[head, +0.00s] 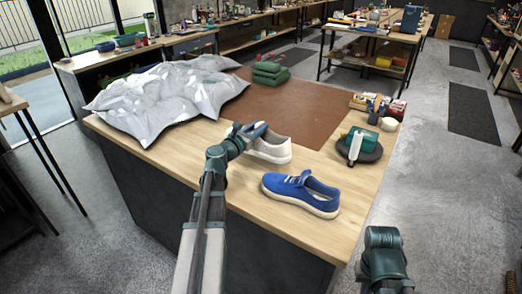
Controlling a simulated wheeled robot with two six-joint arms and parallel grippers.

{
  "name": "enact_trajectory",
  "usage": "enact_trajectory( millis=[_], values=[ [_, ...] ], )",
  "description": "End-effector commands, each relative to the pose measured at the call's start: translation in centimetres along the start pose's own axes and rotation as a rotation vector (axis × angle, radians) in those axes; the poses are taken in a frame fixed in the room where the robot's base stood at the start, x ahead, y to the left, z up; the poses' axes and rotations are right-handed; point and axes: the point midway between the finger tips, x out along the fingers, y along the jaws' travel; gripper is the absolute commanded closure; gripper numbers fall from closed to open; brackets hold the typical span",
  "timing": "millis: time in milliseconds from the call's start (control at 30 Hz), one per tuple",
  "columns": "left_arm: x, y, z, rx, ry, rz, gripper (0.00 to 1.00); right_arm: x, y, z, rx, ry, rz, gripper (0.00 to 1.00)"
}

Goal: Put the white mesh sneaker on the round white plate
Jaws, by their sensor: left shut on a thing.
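The white sneaker (276,151) sits at the middle of the wooden table, its far left part hidden behind my left gripper. My left gripper (252,133) is shut on it; the fingertips are partly hidden by the gripper and wrist. I cannot tell whether the sole touches the tabletop. I cannot make out a large round white plate; a small round white thing (389,124) lies at the table's right side. My right arm shows at the lower right, off the table, and its fingers are not in view.
A blue sneaker (301,194) stands close in front of the white one. A dark round stand (361,151) holds a teal box and a white bottle. A crumpled grey-white bag (165,98) covers the left; a brown mat (290,105) and folded green cloths (271,72) lie behind.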

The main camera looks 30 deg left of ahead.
Motion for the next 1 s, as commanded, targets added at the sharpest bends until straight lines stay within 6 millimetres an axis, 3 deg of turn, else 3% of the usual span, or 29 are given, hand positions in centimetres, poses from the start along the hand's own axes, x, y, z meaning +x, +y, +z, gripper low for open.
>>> enact_trajectory(
  millis=[33,100,367,700,1000],
  values=[
    [0.0,-0.2,-1.7,-0.001,0.000,0.000,1.00,1.7,-0.2,-0.1,0.000,0.000,0.000,1.00],
    [0.0,-0.3,-2.4,-0.001,0.000,0.000,1.00,2.5,-0.2,-0.1,0.000,0.000,0.000,1.00],
    [0.0,-0.3,-2.7,-0.001,0.000,0.000,1.00,2.7,-0.3,-0.2,0.000,0.000,0.000,1.00],
    [0.0,-0.7,-6.3,-0.001,0.000,0.000,1.00,6.3,-0.6,-0.4,-0.001,0.000,0.000,1.00],
    [0.0,-0.7,-6.2,-0.001,0.000,0.000,1.00,6.2,-0.6,-0.4,-0.001,0.000,0.000,1.00]
  ],
)
